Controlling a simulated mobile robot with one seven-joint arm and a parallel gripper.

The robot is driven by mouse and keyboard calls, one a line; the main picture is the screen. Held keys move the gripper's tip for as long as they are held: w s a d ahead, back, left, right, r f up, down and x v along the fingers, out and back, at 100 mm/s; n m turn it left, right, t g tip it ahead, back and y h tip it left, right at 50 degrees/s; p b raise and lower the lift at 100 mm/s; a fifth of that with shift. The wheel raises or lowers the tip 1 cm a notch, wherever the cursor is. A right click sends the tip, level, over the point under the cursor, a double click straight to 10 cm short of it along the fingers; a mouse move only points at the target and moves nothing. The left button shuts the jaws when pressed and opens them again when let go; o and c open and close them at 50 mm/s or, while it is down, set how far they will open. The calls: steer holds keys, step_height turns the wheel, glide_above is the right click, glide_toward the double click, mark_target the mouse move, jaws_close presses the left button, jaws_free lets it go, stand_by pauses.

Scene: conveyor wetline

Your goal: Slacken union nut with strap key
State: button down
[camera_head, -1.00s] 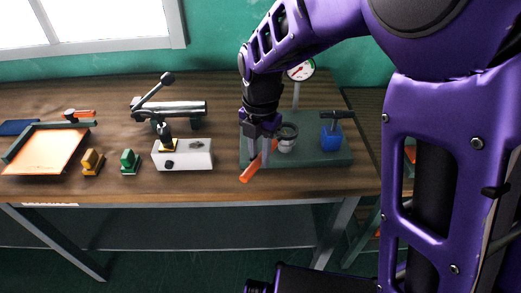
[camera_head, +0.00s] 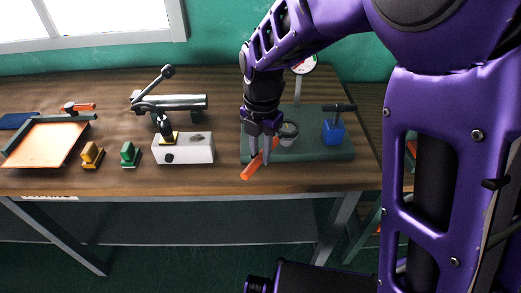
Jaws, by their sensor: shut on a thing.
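The strap key shows as an orange handle (camera_head: 247,171) pointing down and left, with a dark loop (camera_head: 289,128) at its other end. My gripper (camera_head: 260,161) points down and is shut on the orange handle. The loop lies at the top of a pale round fitting (camera_head: 286,140), which looks like the union nut, on the green base plate (camera_head: 310,153). I cannot tell whether the loop is tight around the nut. My gripper is just left of the nut and covers part of the handle.
A blue block valve (camera_head: 333,133) with a dark handle stands to the right on the plate. A gauge (camera_head: 302,66) on a post rises behind, partly covered by my arm. Left are a white box (camera_head: 184,150), green and yellow blocks (camera_head: 129,154) and an orange tray (camera_head: 44,144).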

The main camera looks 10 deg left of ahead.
steer(key=shift+f+b, duration=0.35)
steer(key=shift+f, duration=0.2)
